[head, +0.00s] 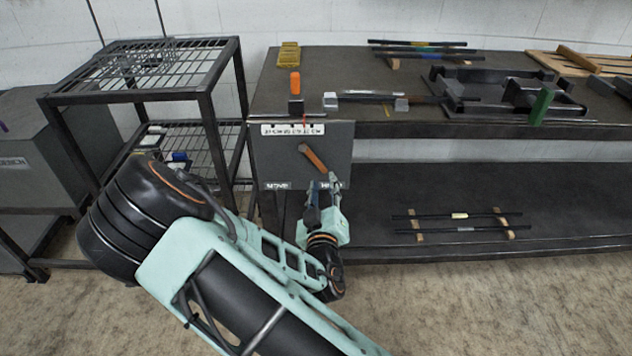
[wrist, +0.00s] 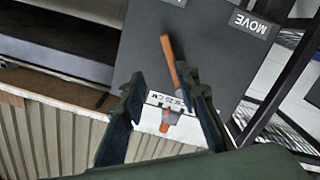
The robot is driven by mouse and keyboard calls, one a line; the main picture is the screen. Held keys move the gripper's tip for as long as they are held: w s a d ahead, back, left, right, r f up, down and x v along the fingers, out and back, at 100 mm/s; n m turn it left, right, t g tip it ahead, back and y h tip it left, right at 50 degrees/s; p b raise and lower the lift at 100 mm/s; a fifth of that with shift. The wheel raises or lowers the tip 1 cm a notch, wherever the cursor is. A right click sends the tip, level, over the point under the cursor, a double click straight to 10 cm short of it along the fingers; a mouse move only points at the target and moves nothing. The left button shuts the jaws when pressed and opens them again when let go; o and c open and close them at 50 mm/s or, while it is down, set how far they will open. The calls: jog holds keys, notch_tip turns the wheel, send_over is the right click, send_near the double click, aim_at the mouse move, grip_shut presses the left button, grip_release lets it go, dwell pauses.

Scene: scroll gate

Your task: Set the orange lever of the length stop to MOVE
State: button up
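The orange lever (head: 313,157) sits on the grey front panel (head: 262,160) of the length stop. It slants down and right from its upper end, its lower end toward the right-hand label (head: 331,185), which my gripper partly covers. The MOVE label (head: 278,186) is at the panel's lower left; it shows upside down in the wrist view (wrist: 252,24). My gripper (head: 331,181) is in front of the panel's lower right. In the wrist view its fingers (wrist: 161,82) are apart, with the lever (wrist: 170,60) showing between and beyond them. Contact cannot be told.
An upright orange piece (head: 295,83) stands on the bench top (head: 350,62) above a white scale strip (head: 293,129). A dark wire rack (head: 205,125) stands close left of the panel. A lower shelf (head: 450,190) with dark rods extends right. Clear floor lies in front.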

aim_at(318, 165)
jog(key=shift+n+t+y, duration=0.3)
jog(key=shift+n+y, duration=0.2)
jog(key=w, duration=0.3)
jog(key=w+f+b, duration=0.1)
jog(key=w, duration=0.2)
jog(key=w+a+b, duration=0.1)
jog(key=w, duration=0.2)
jog(key=shift+w+f, duration=0.2)
jog(key=shift+w, duration=0.05)
grip_shut()
